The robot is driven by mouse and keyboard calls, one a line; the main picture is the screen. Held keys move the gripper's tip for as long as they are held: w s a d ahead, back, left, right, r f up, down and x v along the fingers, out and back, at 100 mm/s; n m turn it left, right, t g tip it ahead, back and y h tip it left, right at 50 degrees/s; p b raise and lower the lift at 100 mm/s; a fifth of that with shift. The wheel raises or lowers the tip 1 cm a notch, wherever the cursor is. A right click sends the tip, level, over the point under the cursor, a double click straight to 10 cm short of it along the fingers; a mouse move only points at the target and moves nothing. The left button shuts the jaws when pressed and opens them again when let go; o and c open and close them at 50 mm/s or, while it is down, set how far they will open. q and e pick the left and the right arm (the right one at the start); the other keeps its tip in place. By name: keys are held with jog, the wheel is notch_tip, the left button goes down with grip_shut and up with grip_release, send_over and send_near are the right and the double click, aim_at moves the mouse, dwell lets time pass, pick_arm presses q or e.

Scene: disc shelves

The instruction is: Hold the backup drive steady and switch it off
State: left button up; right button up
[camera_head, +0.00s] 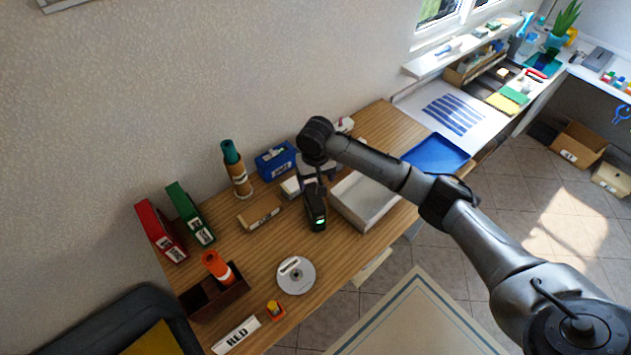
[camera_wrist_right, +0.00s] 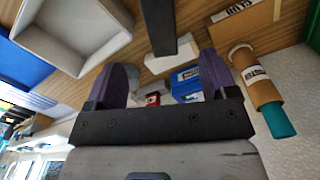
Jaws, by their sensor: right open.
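The backup drive (camera_head: 316,212) looks like an upright dark box with a small green light low on its front. It stands on the wooden desk, left of a white tray. My right arm reaches in from the right, and its gripper (camera_head: 316,168) is just behind and above the drive. In the right wrist view a dark upright bar, apparently the drive (camera_wrist_right: 160,27), lies between and beyond the open fingers (camera_wrist_right: 163,82). I cannot tell whether a finger touches it. The switch cannot be made out. My left gripper is not in view.
The white tray (camera_head: 362,203) stands close right of the drive. A blue box (camera_head: 275,161), a cork tube (camera_head: 237,178) and a small tan box (camera_head: 259,218) are to its left. A disc (camera_head: 295,275) lies nearer the front. Bare desk shows between the drive and the disc.

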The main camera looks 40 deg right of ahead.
aim_at(315, 199)
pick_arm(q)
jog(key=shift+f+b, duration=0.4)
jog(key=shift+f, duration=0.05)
pick_arm(e)
notch_tip(315, 199, down, 14)
jog(key=shift+r, duration=0.25)
jog(key=c, duration=0.6)
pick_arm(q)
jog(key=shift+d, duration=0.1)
pick_arm(e)
jog(key=shift+w, duration=0.1)
jog(key=c, duration=0.6)
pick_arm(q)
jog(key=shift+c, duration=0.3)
